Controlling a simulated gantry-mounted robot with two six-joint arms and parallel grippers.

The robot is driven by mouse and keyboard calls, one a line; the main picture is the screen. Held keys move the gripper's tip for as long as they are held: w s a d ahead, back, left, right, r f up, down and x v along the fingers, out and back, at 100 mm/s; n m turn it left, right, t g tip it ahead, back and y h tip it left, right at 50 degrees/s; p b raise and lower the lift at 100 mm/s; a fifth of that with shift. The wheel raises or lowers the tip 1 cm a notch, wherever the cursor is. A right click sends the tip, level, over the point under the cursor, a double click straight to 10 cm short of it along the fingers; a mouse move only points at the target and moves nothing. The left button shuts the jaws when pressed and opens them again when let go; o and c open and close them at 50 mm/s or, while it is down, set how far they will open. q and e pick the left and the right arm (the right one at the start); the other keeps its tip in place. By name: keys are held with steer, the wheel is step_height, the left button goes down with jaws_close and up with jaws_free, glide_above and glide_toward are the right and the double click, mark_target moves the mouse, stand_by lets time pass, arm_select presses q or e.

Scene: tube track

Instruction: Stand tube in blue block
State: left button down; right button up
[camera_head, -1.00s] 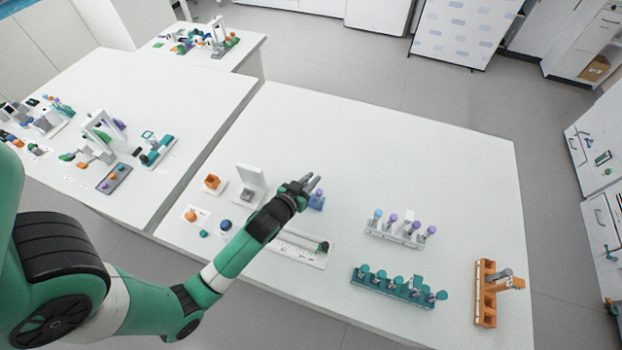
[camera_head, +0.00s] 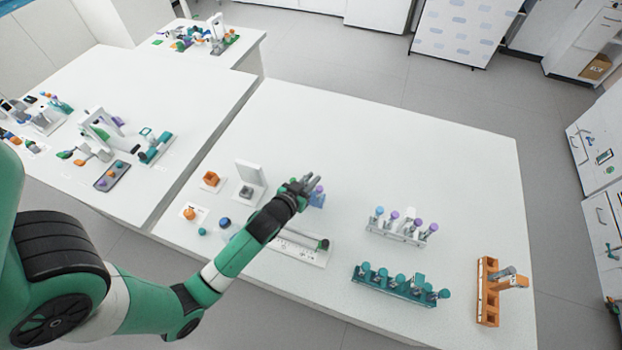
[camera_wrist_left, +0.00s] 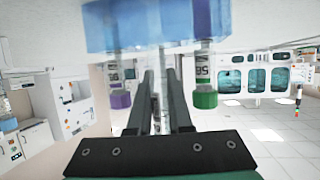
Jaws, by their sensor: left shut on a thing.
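The blue block (camera_head: 317,200) stands on the table just beyond my left gripper (camera_head: 306,183), partly hidden by it. A purple-capped tube (camera_head: 319,189) shows at the block. In the left wrist view the blue block (camera_wrist_left: 165,24) fills the top, blurred. A purple cap (camera_wrist_left: 121,100) lies to the left of my fingers and a green cap (camera_wrist_left: 205,99) to the right, both on tubes at the block. My left gripper (camera_wrist_left: 163,92) is shut on a narrow clear tube (camera_wrist_left: 163,100) between its fingers, close to the block. Whether it sits in a hole cannot be told. My right gripper is not in view.
A white tray (camera_head: 292,247) with a green-ended piece lies below my arm. A white rack (camera_head: 398,236), a teal rack (camera_head: 395,292) and an orange rack (camera_head: 489,305) stand to the right.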

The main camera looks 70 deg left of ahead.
arm_select(q)
steer(key=shift+f, duration=0.1)
steer(key=shift+f+b, duration=0.5)
stand_by(0.3)
steer(key=c, duration=0.8)
jaws_free()
steer(key=shift+o, duration=0.2)
